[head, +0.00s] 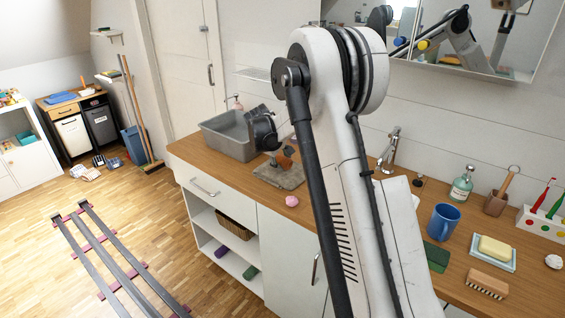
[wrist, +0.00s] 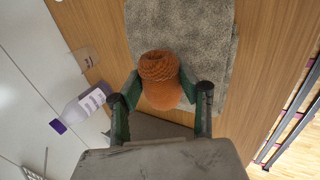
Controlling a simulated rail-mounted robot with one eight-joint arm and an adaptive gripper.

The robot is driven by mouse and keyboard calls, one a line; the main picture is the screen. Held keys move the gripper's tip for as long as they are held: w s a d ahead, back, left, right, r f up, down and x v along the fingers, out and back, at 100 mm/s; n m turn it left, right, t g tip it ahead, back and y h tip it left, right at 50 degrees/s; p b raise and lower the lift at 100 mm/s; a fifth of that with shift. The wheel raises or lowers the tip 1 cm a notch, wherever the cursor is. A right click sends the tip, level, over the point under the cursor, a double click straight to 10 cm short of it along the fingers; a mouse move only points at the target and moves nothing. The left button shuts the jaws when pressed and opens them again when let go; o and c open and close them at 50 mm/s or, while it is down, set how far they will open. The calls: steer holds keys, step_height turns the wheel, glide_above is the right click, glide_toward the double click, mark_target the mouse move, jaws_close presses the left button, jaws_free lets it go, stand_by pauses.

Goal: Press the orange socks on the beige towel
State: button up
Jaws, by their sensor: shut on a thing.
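The orange socks (wrist: 160,68) are a rolled, knitted bundle between my gripper's green fingers (wrist: 160,84) in the wrist view. My gripper is shut on them, with a finger at each side. The beige towel (wrist: 190,25) looks grey-beige and lies flat on the wooden counter beneath the bundle. In the head view the towel (head: 268,176) lies in front of the grey basin, and the socks (head: 286,161) show as a small orange patch over it, below my gripper. I cannot tell whether the socks touch the towel.
A grey basin (head: 231,134) stands just behind the towel. A bottle with a purple cap (wrist: 84,106) is at the left in the wrist view. A blue mug (head: 443,222), a soap dish (head: 492,252) and a brush (head: 487,284) stand farther right on the counter.

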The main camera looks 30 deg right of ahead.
steer(key=shift+r+p, duration=1.35)
steer(key=shift+r, duration=2.1)
